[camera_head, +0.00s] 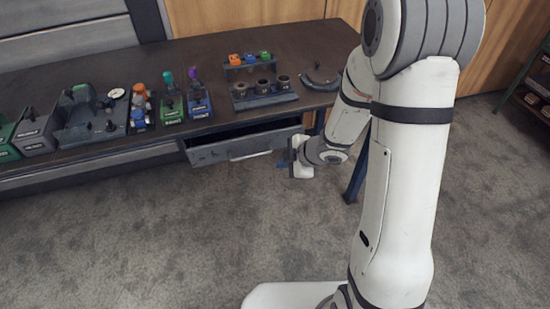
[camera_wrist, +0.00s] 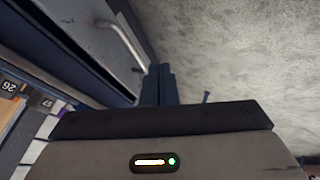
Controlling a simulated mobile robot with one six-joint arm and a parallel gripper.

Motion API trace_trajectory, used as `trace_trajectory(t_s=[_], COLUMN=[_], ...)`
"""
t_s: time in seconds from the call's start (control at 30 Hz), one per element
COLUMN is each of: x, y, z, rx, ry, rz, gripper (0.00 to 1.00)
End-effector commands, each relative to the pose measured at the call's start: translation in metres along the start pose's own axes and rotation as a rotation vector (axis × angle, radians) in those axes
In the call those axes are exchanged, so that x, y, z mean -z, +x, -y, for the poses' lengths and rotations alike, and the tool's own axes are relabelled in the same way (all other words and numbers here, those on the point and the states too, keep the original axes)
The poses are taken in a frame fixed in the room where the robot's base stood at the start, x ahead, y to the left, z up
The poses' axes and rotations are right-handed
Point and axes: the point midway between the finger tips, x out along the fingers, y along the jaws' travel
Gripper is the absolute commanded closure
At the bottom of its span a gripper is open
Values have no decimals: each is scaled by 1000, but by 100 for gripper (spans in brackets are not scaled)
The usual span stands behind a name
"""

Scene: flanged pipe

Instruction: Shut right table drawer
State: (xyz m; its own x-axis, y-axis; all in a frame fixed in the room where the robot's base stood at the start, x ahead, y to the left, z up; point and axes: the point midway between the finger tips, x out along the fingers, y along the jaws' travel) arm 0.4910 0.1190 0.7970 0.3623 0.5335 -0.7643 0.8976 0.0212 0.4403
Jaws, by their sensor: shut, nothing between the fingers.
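The right table drawer (camera_head: 215,153) is a grey drawer under the dark table (camera_head: 200,55), pulled part way out, with its dark inside showing above the front. Its pale bar handle (camera_head: 250,155) runs across the front. In the wrist view the drawer front (camera_wrist: 85,20) and handle (camera_wrist: 125,42) are at upper left. My gripper (camera_head: 284,163) is in front of the drawer's right end, right of the handle. Its dark blue fingers (camera_wrist: 160,80) are shut and empty, close to the front panel; I cannot tell whether they touch it.
On the table stand a rack with three dark cups (camera_head: 264,87), small colored pieces (camera_head: 250,59), a curved dark part (camera_head: 320,80) and several tool holders (camera_head: 170,105) at left. A blue table leg (camera_head: 357,175) is right of my gripper. The grey floor (camera_head: 180,240) in front is clear.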

Motion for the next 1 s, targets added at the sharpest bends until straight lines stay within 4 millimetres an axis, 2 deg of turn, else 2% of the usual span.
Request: trace_trajectory(t_s=[0.47,0.53,0.7,1.0], x=[-2,1,2,2], y=[97,94,101,104], z=[1,-16,-33,-39], rx=[1,-5,-3,-3], ry=[2,2,3,4], rz=[2,4,4,5], gripper=[100,100,100,100])
